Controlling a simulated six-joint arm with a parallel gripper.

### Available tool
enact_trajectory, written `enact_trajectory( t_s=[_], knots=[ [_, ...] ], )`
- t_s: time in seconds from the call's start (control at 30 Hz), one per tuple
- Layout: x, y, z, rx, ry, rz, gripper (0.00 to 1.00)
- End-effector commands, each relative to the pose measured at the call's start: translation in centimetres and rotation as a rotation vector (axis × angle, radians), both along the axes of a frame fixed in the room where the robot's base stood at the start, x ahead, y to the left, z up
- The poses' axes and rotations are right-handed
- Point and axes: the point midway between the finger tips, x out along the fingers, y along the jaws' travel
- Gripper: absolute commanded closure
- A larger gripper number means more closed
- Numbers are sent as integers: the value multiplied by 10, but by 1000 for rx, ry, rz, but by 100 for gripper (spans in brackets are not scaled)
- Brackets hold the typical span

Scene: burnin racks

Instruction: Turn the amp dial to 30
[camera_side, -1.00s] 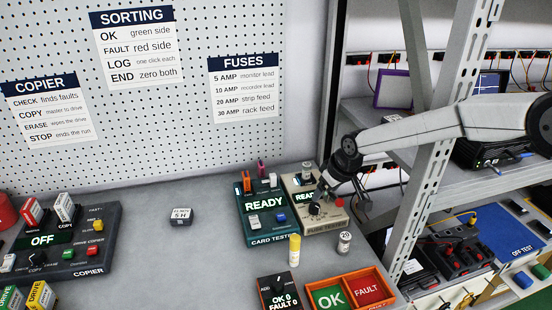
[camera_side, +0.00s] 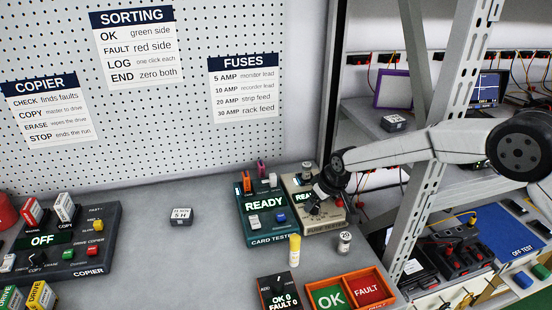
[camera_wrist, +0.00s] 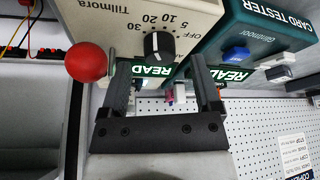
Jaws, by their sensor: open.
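The amp dial (camera_wrist: 158,46) is a black knob with a white pointer line on the cream fuse tester (camera_wrist: 105,22). Its labels read OFF, 5, 10, 20 and 30. The pointer faces the number side, but I cannot tell exactly which mark it is on. My gripper (camera_wrist: 160,72) is open and empty in the wrist view, with its two fingers to the left and right of the dial's line. I cannot tell whether they reach around it. In the side view my gripper (camera_side: 322,192) is over the fuse tester (camera_side: 325,225), partly hiding its face.
A red ball knob (camera_wrist: 86,62) sticks out beside my left finger in the wrist view. The teal card tester (camera_side: 270,225) stands left of the fuse tester. A fuse (camera_side: 344,242) and yellow-capped tube (camera_side: 294,250) stand in front. A slanted rack post (camera_side: 425,180) is at right.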

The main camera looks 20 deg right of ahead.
Motion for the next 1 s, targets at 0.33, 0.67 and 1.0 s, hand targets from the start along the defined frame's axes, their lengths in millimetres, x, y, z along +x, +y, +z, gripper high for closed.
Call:
enact_trajectory(
  t_s=[0.33, 0.67, 1.0],
  knots=[
    [6, 3, -16, 0, -1, 0, 19],
    [6, 3, -16, 0, -1, 0, 38],
    [6, 3, -16, 0, 0, 2, 100]
  ],
)
